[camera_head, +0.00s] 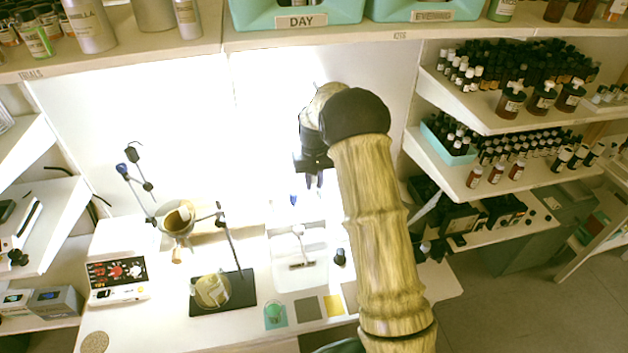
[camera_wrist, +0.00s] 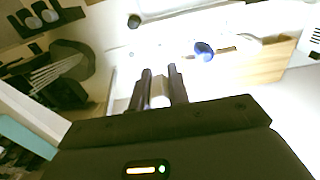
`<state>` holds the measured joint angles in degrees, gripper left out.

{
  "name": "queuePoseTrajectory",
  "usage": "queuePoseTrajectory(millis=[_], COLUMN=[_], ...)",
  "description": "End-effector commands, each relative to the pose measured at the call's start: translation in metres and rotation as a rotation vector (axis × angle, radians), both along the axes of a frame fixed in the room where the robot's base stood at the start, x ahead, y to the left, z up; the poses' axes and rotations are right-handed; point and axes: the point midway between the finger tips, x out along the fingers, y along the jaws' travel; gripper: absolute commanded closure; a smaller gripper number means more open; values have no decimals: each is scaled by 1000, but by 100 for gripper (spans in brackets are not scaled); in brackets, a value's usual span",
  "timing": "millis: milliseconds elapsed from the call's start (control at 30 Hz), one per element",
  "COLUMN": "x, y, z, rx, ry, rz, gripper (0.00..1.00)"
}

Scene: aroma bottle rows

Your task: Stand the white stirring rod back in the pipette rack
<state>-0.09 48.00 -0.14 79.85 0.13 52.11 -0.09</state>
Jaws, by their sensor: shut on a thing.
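My gripper (camera_head: 314,182) hangs above the back of the bright white bench, right of centre in the head view. In the wrist view its two dark fingers (camera_wrist: 160,72) are shut on a short pale piece, which I take to be the white stirring rod (camera_wrist: 159,94). The rod's full length and tilt cannot be made out. A blue bulb (camera_head: 293,199) shows just left of and below the gripper; it also shows in the wrist view (camera_wrist: 204,51), ahead and to the right of the fingers. The pipette rack is washed out by glare, and I cannot tell its outline.
A white device (camera_head: 299,232) stands below the gripper, with a small dark bottle (camera_head: 340,257) to its right. A stand with a glass dish (camera_head: 212,291) on a black base is at left. Bottle-filled shelves (camera_head: 480,115) rise at right; an upper shelf (camera_head: 320,35) crosses above.

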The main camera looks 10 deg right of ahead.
Motion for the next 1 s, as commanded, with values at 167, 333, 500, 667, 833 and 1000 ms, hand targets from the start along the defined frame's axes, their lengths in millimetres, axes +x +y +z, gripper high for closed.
queuePoseTrajectory(millis=[167,333,500,667,833,1000], x=[0,0,0,0,0,0], y=[0,0,0,0,0,0], z=[-3,-4,-4,-4,-8,-12], rx=[0,0,0,0,0,0], ry=[0,0,0,0,1,1], rz=[0,0,0,0,0,0], gripper=[99,99,99,99,99,99])
